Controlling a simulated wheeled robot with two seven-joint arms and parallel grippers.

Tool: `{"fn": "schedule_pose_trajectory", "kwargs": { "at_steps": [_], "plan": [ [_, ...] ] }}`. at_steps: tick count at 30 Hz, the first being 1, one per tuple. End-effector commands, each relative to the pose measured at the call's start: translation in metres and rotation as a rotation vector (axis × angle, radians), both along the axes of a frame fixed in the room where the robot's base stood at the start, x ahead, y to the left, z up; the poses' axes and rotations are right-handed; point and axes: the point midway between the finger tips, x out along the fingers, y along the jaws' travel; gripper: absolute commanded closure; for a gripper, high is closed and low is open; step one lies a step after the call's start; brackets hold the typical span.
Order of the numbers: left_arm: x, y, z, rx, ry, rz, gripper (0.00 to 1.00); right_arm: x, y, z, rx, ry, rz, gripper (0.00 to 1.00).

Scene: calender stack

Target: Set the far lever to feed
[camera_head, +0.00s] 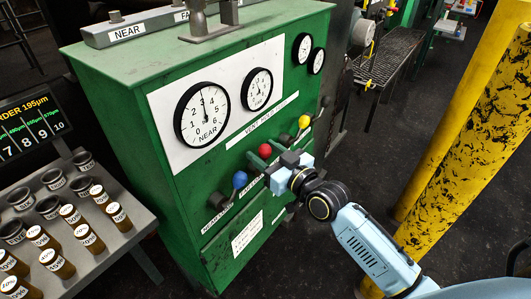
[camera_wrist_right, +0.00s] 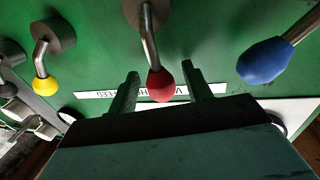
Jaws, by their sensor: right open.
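A green cabinet (camera_head: 130,130) carries a row of levers with blue (camera_head: 240,180), red (camera_head: 265,149) and yellow (camera_head: 304,121) knobs. A small label that seems to begin with FAR lies by the red-knobbed lever, partly hidden by my gripper. My right gripper (camera_head: 270,161) is at the red knob. In the right wrist view its open fingers (camera_wrist_right: 160,72) stand either side of the red knob (camera_wrist_right: 161,86), with gaps showing. A strip that seems to read VENT, HOLD, FEED (camera_head: 262,118) runs above the levers. My left gripper is not in view.
The blue knob (camera_wrist_right: 265,61) and yellow knob (camera_wrist_right: 45,86) flank the red one in the wrist view. Near gauge (camera_head: 202,114) and another gauge (camera_head: 257,89) sit above. A rack of vials (camera_head: 140,222) stands left; yellow posts (camera_head: 455,130) stand right.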

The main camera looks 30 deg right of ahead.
Motion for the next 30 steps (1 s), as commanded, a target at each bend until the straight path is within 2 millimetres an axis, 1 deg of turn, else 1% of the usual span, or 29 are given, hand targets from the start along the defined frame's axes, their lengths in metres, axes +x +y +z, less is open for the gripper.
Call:
{"fn": "schedule_pose_trajectory", "kwargs": {
  "at_steps": [7,8,18,19,26,30],
  "plan": [
    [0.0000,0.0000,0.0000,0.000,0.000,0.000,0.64,0.0006,0.0003,-0.0004,0.000,0.001,0.000,0.50],
    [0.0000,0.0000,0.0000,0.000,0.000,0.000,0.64,0.0006,0.0003,-0.0004,0.000,0.001,0.000,0.53],
    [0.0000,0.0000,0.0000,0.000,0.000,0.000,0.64,0.0004,0.0000,-0.0003,-0.001,0.001,0.000,0.97],
    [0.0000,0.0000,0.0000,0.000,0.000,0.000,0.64,0.0004,0.0001,-0.0003,-0.001,0.001,0.000,1.00],
    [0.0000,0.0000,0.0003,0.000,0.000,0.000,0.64,0.0016,0.0017,-0.0002,0.004,0.003,0.004,1.00],
    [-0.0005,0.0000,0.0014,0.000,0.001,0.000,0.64,0.0078,0.0094,0.0008,0.031,0.016,0.024,1.00]
  ]
}}
